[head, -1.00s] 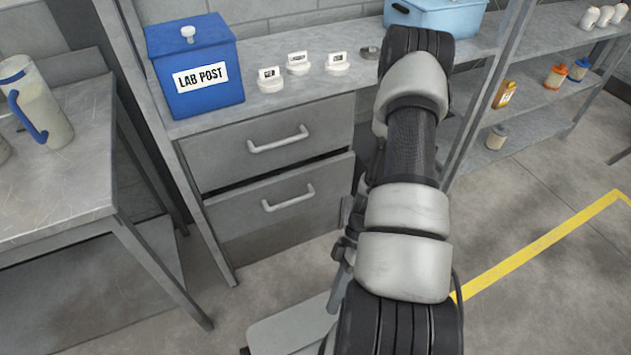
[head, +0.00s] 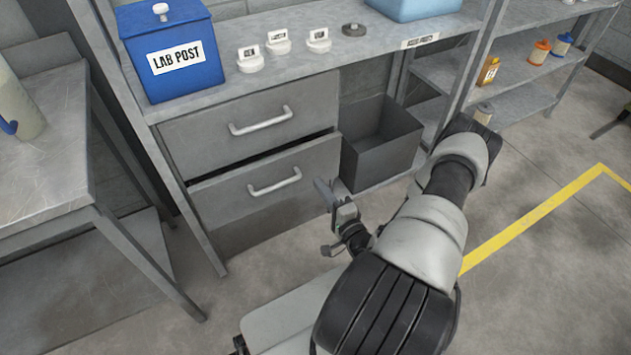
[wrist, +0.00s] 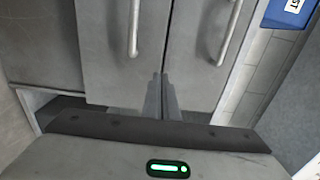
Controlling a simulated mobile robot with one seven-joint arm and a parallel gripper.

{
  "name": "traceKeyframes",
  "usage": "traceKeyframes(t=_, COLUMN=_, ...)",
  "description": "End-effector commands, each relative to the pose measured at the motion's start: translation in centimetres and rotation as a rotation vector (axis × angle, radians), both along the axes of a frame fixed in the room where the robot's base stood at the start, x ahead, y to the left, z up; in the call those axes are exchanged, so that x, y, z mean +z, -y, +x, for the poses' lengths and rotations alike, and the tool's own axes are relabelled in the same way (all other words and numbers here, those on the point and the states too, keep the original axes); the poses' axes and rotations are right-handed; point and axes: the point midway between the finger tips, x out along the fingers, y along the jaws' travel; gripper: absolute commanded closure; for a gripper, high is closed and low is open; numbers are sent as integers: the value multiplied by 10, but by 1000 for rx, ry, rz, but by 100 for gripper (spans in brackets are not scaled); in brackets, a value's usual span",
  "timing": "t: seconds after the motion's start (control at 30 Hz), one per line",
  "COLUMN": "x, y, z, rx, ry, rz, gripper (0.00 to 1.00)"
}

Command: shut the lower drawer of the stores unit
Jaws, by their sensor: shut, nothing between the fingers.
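The grey stores unit (head: 180,120) has two drawers. The lower drawer (head: 235,208) has a pale bar handle, and a dark gap shows along its top edge, so it seems to stand a little out. The upper drawer (head: 210,135) is above it. My gripper (head: 322,188) is shut and empty, just in front of the lower drawer's right end; contact cannot be told. In the wrist view the picture is turned sideways: the lower drawer (wrist: 105,60) is left, the upper drawer (wrist: 190,60) right, and my closed fingers (wrist: 161,76) point between their handles.
A dark open bin (head: 375,150) stands right of the drawers. On the unit's top are a blue LAB POST box (head: 175,80), several white labelled pieces (head: 278,45) and a light-blue tub (head: 410,8). A metal table (head: 50,190) stands left. Floor (head: 540,280) at right is open.

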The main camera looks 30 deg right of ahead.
Motion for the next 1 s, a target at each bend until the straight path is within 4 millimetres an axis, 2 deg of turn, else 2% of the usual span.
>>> traceKeyframes(t=0.3, x=-2, y=-1, z=69, rx=5, ry=3, rz=-3, gripper=100)
traceKeyframes(t=0.5, x=-1, y=-1, z=103, rx=6, ry=1, rz=0, gripper=100)
traceKeyframes(t=0.7, x=0, y=-1, z=119, rx=5, ry=0, rz=0, gripper=100)
traceKeyframes(t=1.0, x=0, y=-1, z=121, rx=6, ry=0, rz=-1, gripper=100)
